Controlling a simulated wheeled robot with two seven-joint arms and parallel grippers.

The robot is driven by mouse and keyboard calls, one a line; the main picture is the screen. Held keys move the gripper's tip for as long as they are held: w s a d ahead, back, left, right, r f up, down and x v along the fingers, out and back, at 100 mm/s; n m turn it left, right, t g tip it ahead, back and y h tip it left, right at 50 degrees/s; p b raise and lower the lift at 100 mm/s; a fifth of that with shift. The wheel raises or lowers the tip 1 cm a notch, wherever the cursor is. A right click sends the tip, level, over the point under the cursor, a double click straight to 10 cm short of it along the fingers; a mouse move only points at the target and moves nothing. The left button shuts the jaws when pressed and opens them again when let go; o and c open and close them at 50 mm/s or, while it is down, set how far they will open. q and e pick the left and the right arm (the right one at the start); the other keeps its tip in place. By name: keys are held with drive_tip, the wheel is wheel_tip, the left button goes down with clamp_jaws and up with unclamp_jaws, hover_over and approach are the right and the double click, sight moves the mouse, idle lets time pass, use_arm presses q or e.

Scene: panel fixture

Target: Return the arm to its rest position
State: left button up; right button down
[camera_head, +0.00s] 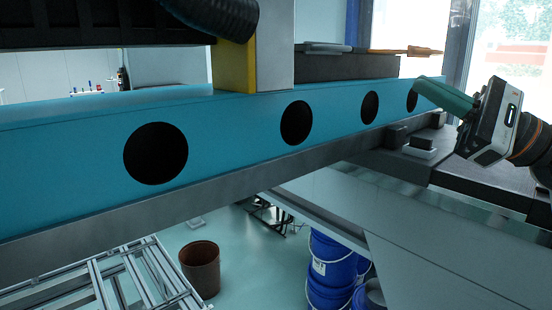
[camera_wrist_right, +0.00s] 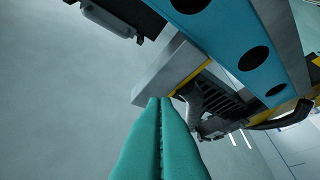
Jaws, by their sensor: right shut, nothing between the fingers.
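My right gripper (camera_head: 443,97) is at the right of the head view, its green fingers pointing left toward the far end of the blue panel (camera_head: 230,135). From the head view I cannot tell whether the fingertips touch the panel. In the right wrist view the two green fingers (camera_wrist_right: 159,105) lie together along their length, shut with nothing between them. The blue panel also shows in the right wrist view (camera_wrist_right: 225,35), beyond the fingers at the upper right. It has a row of round dark holes. My left gripper is not in view.
A grey upright block (camera_head: 275,50) with a yellow side stands behind the panel. A dark ledge (camera_head: 465,172) with small blocks lies below my right gripper. Blue buckets (camera_head: 332,262), a brown bin (camera_head: 201,268) and a metal frame (camera_head: 110,285) are on the floor below.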

drive_tip(key=w+d+f+n+t+h, duration=0.25)
drive_tip(key=f+n+t+h, duration=0.45)
drive_tip(key=f+n+h, duration=0.7)
drive_tip(key=w+d+f+n+t+h, duration=0.3)
drive_tip(key=f+n+t+h, duration=0.55)
drive_tip(key=n, duration=1.05)
drive_tip(key=s+f+m+g, duration=0.2)
drive_tip(key=f+m+g, duration=0.25)
drive_tip(key=f, duration=0.55)
drive_tip(key=s+f+m+g, duration=0.3)
drive_tip(key=f+m+g, duration=0.15)
drive_tip(key=f, duration=0.45)
drive_tip(key=s+a+f+m+g+y, duration=0.1)
drive_tip(key=s+a+f+m+g, duration=0.4)
drive_tip(key=s+f, duration=0.55)
drive_tip(key=s+a+f+m+g+y, duration=0.1)
drive_tip(key=s+f+m+g, duration=0.1)
drive_tip(key=s+f+g, duration=0.85)
drive_tip(key=s+f+t+b, duration=0.2)
drive_tip(key=s+f, duration=0.1)
drive_tip(key=f, duration=2.2)
drive_tip(key=s+d+f+g, duration=0.1)
drive_tip(key=s+d+f, duration=0.1)
drive_tip(key=s+f, duration=1.5)
drive_tip(key=shift+d+f+b, duration=0.35)
